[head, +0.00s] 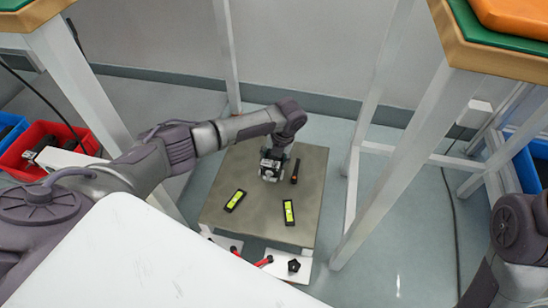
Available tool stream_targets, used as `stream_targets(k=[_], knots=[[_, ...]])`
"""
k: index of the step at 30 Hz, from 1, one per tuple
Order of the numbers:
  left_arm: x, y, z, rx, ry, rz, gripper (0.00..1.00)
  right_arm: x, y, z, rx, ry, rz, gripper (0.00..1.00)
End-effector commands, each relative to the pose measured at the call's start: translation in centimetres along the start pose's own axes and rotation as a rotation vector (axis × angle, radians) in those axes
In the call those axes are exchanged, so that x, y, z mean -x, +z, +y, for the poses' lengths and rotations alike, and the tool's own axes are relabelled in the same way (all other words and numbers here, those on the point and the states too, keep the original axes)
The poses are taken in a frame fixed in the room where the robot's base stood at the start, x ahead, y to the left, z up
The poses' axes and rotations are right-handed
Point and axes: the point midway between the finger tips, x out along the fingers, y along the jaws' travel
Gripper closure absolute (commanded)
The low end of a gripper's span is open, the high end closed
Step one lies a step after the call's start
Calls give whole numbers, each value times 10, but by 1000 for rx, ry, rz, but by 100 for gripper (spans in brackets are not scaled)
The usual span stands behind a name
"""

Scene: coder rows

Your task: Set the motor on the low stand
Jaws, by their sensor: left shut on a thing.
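The low stand (262,225) is a small table with a flat grey-brown top, in the middle of the head view between taller white-legged benches. My left arm reaches over it from the left. My left gripper (272,157) points down above the far middle of the top and is shut on a small silver and black thing, which looks like the motor (269,170). The gripper partly hides it. I cannot tell whether its underside touches the top. My right arm shows at the lower right edge, but its gripper is out of view.
White surfaces below hold red-handled tools and a black knob (294,265). A red bin (45,143) stands left. Bench legs flank the stand.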

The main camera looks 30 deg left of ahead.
Motion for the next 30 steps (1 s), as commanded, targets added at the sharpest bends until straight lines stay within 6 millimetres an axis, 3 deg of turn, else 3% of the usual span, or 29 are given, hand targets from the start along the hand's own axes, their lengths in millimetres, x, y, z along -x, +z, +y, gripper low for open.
stream_targets(k=[11, 12, 17, 26, 30], knots=[[0, 2, -1, 0, -2, -4, 81, -1, -2, 0, 0, 0, 4, 60], [0, 2, -1, 0, -2, -3, 40, -2, -2, 0, 0, 0, 5, 60], [0, 1, -1, 0, -2, -3, 14, -2, -3, 0, 0, 0, 7, 60], [-3, -1, 0, -1, 1, 3, 13, -1, -2, 0, 1, -2, 5, 60], [6, 0, -1, 0, -1, 0, 13, -1, -1, 0, 1, -2, 3, 60]])
